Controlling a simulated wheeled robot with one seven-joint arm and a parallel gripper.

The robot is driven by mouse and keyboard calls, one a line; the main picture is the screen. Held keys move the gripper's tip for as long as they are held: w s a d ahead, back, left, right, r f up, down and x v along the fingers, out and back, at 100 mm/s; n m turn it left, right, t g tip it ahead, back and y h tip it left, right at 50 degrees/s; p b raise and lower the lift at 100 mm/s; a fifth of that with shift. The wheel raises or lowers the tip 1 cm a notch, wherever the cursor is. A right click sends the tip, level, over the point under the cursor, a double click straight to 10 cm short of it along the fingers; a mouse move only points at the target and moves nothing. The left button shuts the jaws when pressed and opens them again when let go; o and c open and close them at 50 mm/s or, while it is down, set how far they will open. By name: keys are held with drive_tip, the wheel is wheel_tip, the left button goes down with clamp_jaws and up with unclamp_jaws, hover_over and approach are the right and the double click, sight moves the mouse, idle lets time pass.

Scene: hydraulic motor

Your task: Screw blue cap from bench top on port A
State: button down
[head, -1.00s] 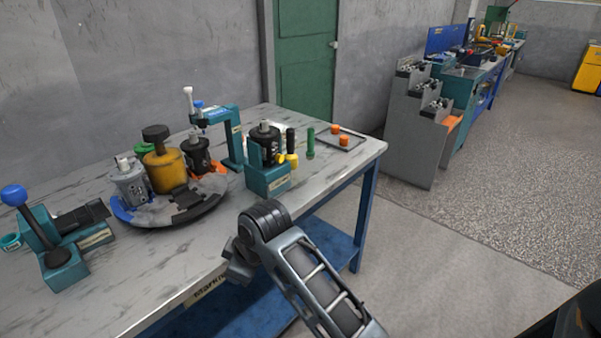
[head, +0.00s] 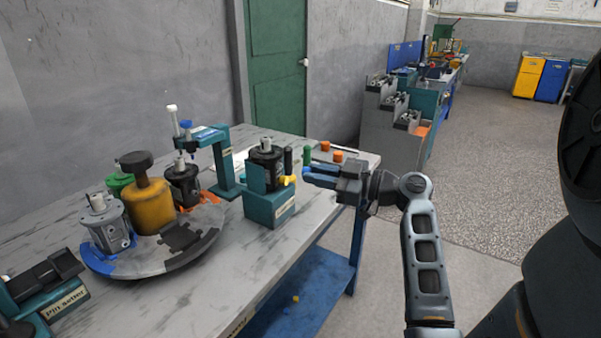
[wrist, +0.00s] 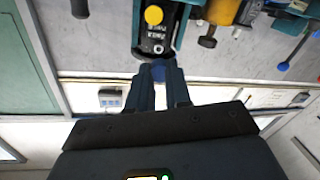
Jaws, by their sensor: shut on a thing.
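The black motor (head: 265,157) stands upright in a teal holder (head: 270,207) near the bench's front edge. It also shows in the wrist view (wrist: 156,38), with a yellow cap (wrist: 153,15) on it. The yellow cap also shows in the head view (head: 286,180). My gripper (head: 308,175) reaches in from the right, fingers pointing at the motor. In the wrist view, my gripper (wrist: 158,82) is shut on a blue cap (wrist: 158,68) right by the motor's near end. I cannot tell whether the cap touches the port. No port letter is readable.
A round turntable (head: 150,262) with several motors stands to the left. A teal press (head: 224,160) stands behind the holder. A green handle (head: 307,155) and orange caps (head: 338,156) are beyond my gripper. A small yellow piece (head: 295,298) lies on the blue lower shelf (head: 310,285).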

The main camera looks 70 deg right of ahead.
sight(304, 170)
drive_tip(key=shift+w+d+r+p, duration=0.15)
drive_tip(key=shift+w+p, duration=0.45)
drive_tip(key=shift+w, duration=0.7)
drive_tip(key=shift+w+d+f+p, duration=0.1)
drive_tip(key=shift+w+p, duration=0.45)
drive_tip(key=shift+w, duration=0.75)
drive_tip(key=shift+b, duration=1.2)
drive_tip(key=shift+w+b, duration=0.35)
drive_tip(key=shift+b, duration=0.15)
drive_tip(key=shift+w+a+r+m+p, duration=0.1)
drive_tip(key=shift+r+m+p, duration=0.05)
drive_tip(key=shift+m+p, duration=0.65)
drive_tip(key=m+p, duration=0.2)
drive_tip(key=m, duration=0.2)
drive_tip(key=shift+f, duration=0.2)
